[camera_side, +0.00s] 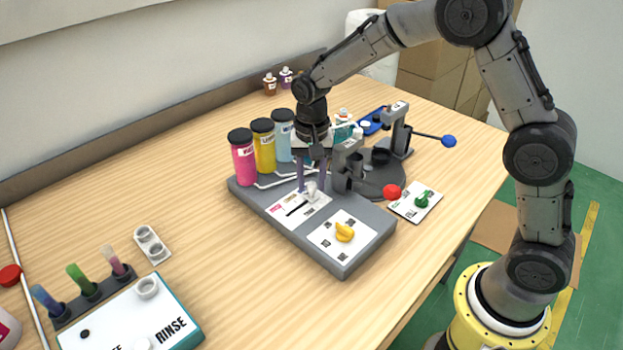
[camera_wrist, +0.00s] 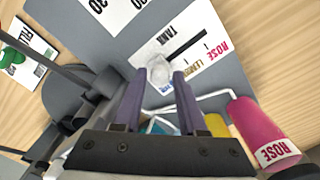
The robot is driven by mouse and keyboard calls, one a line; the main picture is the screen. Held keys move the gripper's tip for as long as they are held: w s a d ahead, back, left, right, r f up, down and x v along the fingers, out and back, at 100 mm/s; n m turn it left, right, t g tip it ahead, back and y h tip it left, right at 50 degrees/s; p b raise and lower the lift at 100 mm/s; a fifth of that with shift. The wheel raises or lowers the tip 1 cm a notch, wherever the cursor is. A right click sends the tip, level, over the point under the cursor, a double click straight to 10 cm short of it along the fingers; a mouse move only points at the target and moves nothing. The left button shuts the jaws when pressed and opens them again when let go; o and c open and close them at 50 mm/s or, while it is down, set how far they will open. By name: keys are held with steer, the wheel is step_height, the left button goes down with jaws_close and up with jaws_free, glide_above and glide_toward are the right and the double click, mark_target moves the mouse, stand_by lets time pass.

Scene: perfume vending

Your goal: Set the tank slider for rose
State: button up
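The tank slider has a pale grey knob (camera_wrist: 158,72) on a white TANK panel (camera_wrist: 180,28). The knob sits at the slot's end beside a blue label, and the black slot (camera_wrist: 188,47) runs from it past LEMON to the pink ROSE label (camera_wrist: 218,50). In the side view the knob (camera_side: 312,188) is under my gripper (camera_side: 310,187). My gripper (camera_wrist: 157,75) is open, with its two purple fingers on either side of the knob and small gaps showing. Exact fingertip depth is unclear.
Pink (camera_side: 243,160), yellow (camera_side: 264,148) and blue bottles stand behind the panel on the grey base (camera_side: 300,237). A yellow dial (camera_side: 344,232) is in front.

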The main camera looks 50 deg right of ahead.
jaws_close()
stand_by(1.1)
